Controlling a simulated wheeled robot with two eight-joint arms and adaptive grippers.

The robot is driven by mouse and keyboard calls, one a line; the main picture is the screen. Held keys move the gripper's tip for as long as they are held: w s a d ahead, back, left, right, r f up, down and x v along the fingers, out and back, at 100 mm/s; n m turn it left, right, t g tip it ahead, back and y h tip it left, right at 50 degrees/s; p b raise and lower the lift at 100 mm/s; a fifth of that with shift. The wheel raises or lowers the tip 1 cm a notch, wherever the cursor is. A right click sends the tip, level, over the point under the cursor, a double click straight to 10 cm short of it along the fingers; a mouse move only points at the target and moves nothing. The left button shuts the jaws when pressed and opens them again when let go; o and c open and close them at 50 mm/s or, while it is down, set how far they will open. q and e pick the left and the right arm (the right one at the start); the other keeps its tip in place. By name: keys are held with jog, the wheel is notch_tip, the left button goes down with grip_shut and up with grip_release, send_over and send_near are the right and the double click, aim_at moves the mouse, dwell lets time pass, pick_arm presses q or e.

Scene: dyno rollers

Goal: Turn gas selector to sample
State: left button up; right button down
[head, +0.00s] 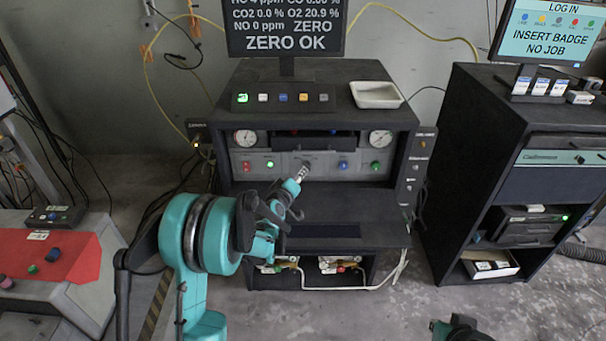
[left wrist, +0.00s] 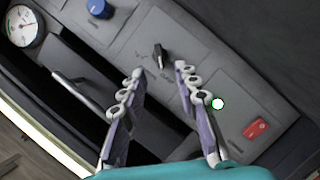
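The gas selector appears to be a small black knob (left wrist: 158,54) on the grey panel (head: 324,171) of the middle console. In the left wrist view it lies just beyond and between my fingertips, with no contact visible. In the head view my gripper covers that spot. My left gripper (head: 299,176) reaches to the panel's middle. Its two fingers stand apart and empty in the left wrist view (left wrist: 158,76). The selector's label markings are too small to read. My right gripper does not show; only a piece of my right arm is at the bottom.
A lit button (head: 270,164) and a red button (head: 247,167) are left of my gripper; a blue knob (head: 343,165) and a green one (head: 376,166) are right. The screen (head: 286,28) reads ZERO OK. A dark shelf edge (head: 330,212) lies below the panel.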

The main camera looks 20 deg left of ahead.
aim_at(306, 166)
pick_arm(q)
jog(key=b+x, duration=0.1)
jog(key=x, duration=0.4)
jog(key=shift+w+f+b, duration=0.2)
jog(key=shift+w+b, duration=0.1)
jog(key=shift+w+f, duration=0.1)
jog(key=shift+w, duration=0.55)
grip_shut()
